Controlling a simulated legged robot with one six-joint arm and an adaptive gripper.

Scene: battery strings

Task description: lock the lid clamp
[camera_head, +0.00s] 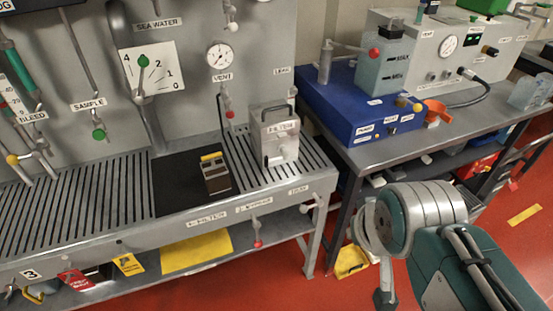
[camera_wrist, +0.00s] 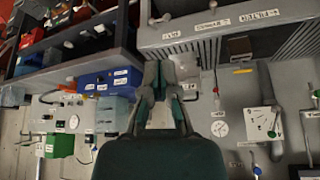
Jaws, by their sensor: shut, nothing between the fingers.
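A grey metal box labelled FILTER (camera_head: 280,142) stands upright at the right end of the slatted bench. It has a handle on top and a pale lever-like fitting (camera_head: 267,157) low on its front. This may be the lid clamp, but its position is too small to read. In the wrist view, my gripper (camera_wrist: 160,70) is shut and empty, its fingers pointing toward the bench edge. A grey shape behind the fingers may be the filter box, partly hidden. In the head view my arm is at the lower right, apart from the box; the fingertips are not clear there.
A small dark box with a yellow top (camera_head: 215,173) stands on the black mat (camera_head: 178,188) left of the filter box. A blue unit (camera_head: 358,108) sits on the right-hand table. Red-handled valves and a VENT gauge (camera_head: 220,56) are on the back panel. Red floor separates bench and table.

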